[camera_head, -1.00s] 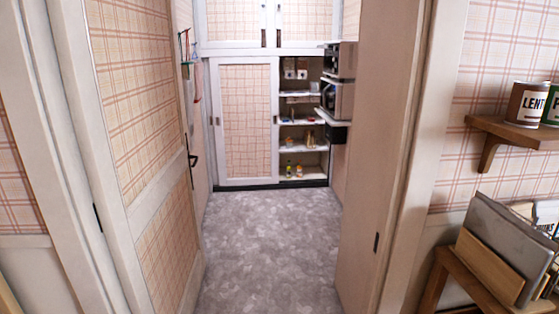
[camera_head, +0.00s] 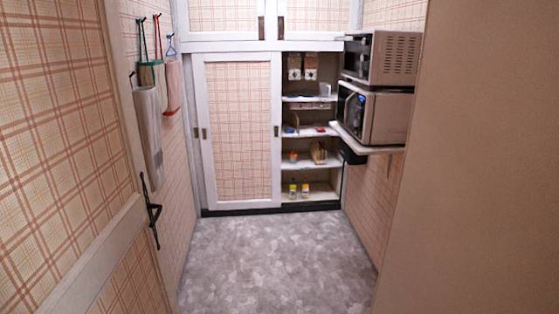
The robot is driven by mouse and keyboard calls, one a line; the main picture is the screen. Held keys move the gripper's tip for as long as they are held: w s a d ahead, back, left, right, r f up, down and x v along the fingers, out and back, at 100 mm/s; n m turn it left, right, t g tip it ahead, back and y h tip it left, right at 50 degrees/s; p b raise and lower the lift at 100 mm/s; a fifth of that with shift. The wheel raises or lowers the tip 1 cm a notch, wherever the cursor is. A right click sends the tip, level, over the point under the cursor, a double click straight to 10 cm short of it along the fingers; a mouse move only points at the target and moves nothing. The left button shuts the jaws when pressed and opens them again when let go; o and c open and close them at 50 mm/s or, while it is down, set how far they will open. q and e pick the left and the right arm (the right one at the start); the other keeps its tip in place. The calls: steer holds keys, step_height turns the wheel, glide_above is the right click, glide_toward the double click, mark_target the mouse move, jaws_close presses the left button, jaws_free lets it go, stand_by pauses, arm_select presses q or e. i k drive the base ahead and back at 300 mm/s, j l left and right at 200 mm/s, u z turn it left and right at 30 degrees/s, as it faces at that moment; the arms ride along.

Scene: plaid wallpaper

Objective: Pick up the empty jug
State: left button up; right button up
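No gripper of mine is in view. A small pale, clear-looking container (camera_head: 325,89) stands on an upper shelf of the open right part of the cupboard, at its right side. It may be the jug, but it is too small to tell, and I cannot see whether it is empty. The cupboard (camera_head: 190,130) stands against the far wall, with its plaid sliding door (camera_head: 243,130) covering the left part.
A microwave (camera_head: 371,117) on a wall shelf (camera_head: 368,145) juts out at the right, with another appliance (camera_head: 382,57) above it. An open plaid door (camera_head: 60,120) is at the left; a plain panel (camera_head: 480,160) at the right. The grey floor (camera_head: 270,260) is clear.

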mark_target(324, 89)
steer(key=i, duration=2)
steer(key=i+z, duration=0.1)
steer(key=i, duration=0.45)
steer(key=i+j+z, duration=0.15)
steer(key=i, duration=0.4)
steer(key=i+j+z, duration=0.1)
steer(key=i, duration=0.45)
